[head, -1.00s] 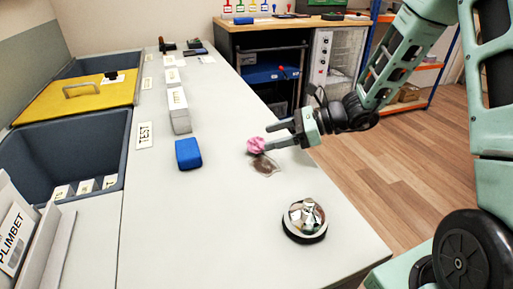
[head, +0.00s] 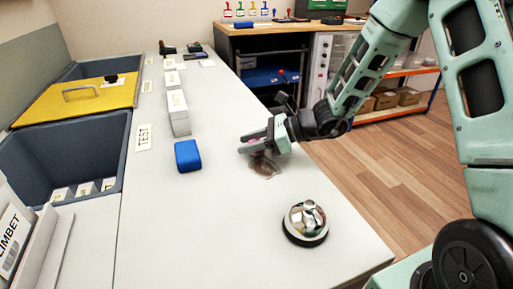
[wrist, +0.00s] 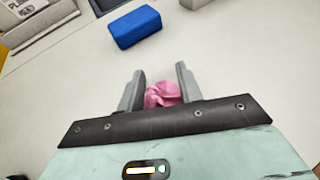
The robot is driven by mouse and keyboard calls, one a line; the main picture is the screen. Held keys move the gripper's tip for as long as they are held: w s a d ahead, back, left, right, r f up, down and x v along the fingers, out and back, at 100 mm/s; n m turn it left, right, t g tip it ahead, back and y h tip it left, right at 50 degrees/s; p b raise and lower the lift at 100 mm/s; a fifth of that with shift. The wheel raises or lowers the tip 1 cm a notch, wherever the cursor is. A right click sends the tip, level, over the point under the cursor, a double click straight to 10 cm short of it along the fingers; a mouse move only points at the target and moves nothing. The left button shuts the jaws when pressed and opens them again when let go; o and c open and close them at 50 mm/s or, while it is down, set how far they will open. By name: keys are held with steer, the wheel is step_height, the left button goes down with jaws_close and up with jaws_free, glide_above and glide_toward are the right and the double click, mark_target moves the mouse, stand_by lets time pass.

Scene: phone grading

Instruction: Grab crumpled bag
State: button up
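The crumpled bag (wrist: 163,95) is a pink, wrinkled lump. In the wrist view it lies between the two fingers of my gripper (wrist: 160,88), close to the palm. The fingers stand apart on either side of it, with small gaps visible, so they do not look closed on it. In the head view my gripper (head: 251,143) is low over the table and hides most of the pink bag. A brownish, see-through patch (head: 265,166) shows on the table just below the gripper; I cannot tell whether it belongs to the bag.
A blue block (head: 188,156) lies left of my gripper. A silver bell (head: 305,222) stands nearer on the table (head: 200,235). White boxes (head: 178,112) stand in a row farther back. A dark bin (head: 60,150) is at the left, with a yellow lid (head: 75,100) behind it.

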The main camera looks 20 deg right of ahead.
steer(key=c, duration=0.4)
